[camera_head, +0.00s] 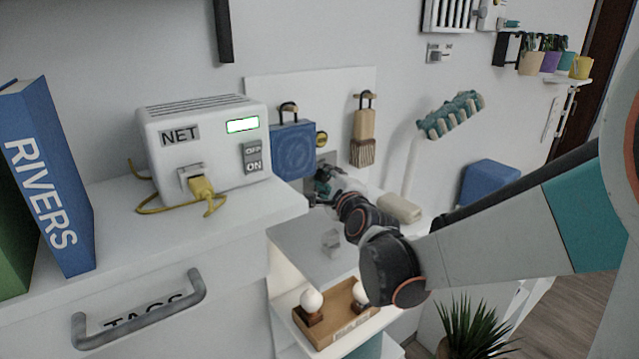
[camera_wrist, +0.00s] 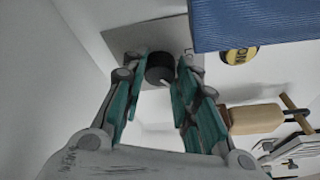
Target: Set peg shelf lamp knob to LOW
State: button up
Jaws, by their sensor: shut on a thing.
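A dark round knob (camera_wrist: 160,68) sits on a grey plate (camera_wrist: 125,38) in the wrist view. My gripper (camera_wrist: 163,70) has its teal fingers on both sides of the knob and is shut on it. In the head view my gripper (camera_head: 322,180) is at the wall, just below the hanging blue cloth. There the knob is hidden behind the fingers. I cannot read any setting marks, nor tell which way the knob points.
The blue cloth (camera_head: 293,150) and a wooden brush (camera_head: 364,128) hang on pegs close by. A round yellow tag (camera_wrist: 238,55) is right of the knob. A white NET box (camera_head: 200,130) stands left. A wooden tray (camera_head: 330,315) with white balls is below.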

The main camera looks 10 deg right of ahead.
jog(key=shift+n, duration=0.4)
jog(key=o, duration=1.1)
jog(key=shift+c, duration=0.2)
jog(key=shift+s+d+r, duration=0.1)
jog(key=shift+s+r, duration=0.05)
jog(key=shift+s, duration=1.8)
jog(key=shift+s+d+r, duration=0.1)
jog(key=shift+s, duration=1.8)
